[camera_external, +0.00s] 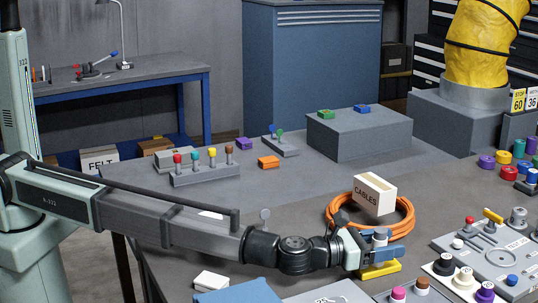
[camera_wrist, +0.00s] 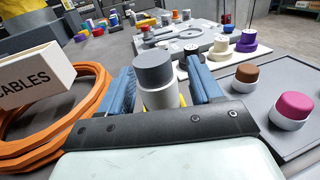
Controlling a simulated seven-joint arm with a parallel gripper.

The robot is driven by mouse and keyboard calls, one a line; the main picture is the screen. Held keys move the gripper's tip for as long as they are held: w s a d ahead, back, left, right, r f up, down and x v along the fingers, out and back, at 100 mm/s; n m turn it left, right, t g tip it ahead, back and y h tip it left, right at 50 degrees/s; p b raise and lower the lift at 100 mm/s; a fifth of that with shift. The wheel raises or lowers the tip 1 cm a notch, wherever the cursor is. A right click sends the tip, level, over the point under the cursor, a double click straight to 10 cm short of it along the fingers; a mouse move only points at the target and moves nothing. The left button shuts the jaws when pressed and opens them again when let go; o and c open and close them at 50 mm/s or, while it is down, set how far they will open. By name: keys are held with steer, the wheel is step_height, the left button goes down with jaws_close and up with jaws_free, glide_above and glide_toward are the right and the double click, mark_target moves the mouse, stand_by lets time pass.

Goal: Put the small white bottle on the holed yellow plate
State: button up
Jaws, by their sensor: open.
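The small white bottle (camera_external: 379,241) stands upright with its grey cap up. It also shows in the wrist view (camera_wrist: 160,97), between the blue fingers. My gripper (camera_external: 384,250) is open, with one finger on each side of the bottle; in the wrist view (camera_wrist: 161,86) a gap shows at least on the right side. The yellow plate (camera_external: 383,270) lies directly under the bottle and fingers; only its edges show, and its holes are hidden. The bottle appears to stand on the plate, but its base is hidden by my gripper.
An orange cable coil (camera_external: 407,215) and a white CABLES box (camera_external: 375,195) lie close behind my gripper. A tray with brown-capped (camera_wrist: 245,78) and pink-capped (camera_wrist: 292,109) bottles is on the right. A grey panel with knobs (camera_external: 490,250) stands beyond it.

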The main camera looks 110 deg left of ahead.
steer(key=shift+r, duration=0.2)
steer(key=v, duration=1.2)
